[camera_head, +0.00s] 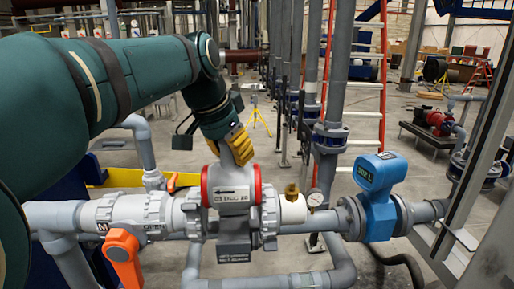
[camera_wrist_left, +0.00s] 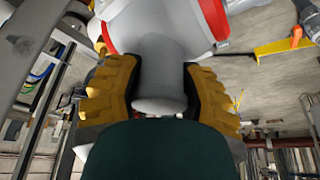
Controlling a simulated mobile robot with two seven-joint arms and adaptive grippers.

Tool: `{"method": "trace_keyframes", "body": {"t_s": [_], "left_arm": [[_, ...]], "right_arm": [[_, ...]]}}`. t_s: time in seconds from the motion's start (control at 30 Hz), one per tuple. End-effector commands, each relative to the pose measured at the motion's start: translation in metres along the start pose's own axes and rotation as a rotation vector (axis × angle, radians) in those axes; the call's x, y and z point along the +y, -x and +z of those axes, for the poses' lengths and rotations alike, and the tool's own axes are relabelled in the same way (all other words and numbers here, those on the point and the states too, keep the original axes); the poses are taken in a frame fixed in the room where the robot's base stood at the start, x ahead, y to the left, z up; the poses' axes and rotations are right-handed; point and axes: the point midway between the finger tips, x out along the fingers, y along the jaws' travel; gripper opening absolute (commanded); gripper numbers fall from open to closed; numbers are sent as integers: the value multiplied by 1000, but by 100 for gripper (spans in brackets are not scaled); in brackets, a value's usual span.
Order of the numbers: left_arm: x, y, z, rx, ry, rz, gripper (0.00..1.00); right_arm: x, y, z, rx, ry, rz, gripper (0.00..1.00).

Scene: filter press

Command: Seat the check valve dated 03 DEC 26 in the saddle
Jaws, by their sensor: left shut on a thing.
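The check valve (camera_head: 233,197) is a grey body with a red ring at each end. Its label shows an arrow and a date reading about 03 DEC 26. My left gripper (camera_head: 238,148) comes down from above and is shut on the valve's upper stem. In the left wrist view the yellow fingers of the gripper (camera_wrist_left: 158,85) press both sides of the grey stem (camera_wrist_left: 160,75). The saddle (camera_head: 234,251), a grey block with a small label, is directly below the valve, between the two pipe ends. I cannot tell whether the valve touches it. My right gripper is out of view.
A grey union nut (camera_head: 192,215) is left of the valve, another (camera_head: 268,218) right of it. An orange-handled ball valve (camera_head: 125,255) is further left. To the right are a brass fitting (camera_head: 291,190), a gauge (camera_head: 315,198) and a blue flow meter (camera_head: 379,195).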

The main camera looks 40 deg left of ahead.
Motion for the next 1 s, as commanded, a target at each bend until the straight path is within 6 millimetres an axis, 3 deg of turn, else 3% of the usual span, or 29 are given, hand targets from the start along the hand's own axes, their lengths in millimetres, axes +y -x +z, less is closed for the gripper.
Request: {"method": "trace_keyframes", "body": {"t_s": [0.5, 1.0], "left_arm": [[1, -49, 20, 3, -3, 0, 0], [0, -63, 25, 4, -1, -1, 0]], "right_arm": [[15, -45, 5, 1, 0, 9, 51], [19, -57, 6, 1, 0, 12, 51]]}}
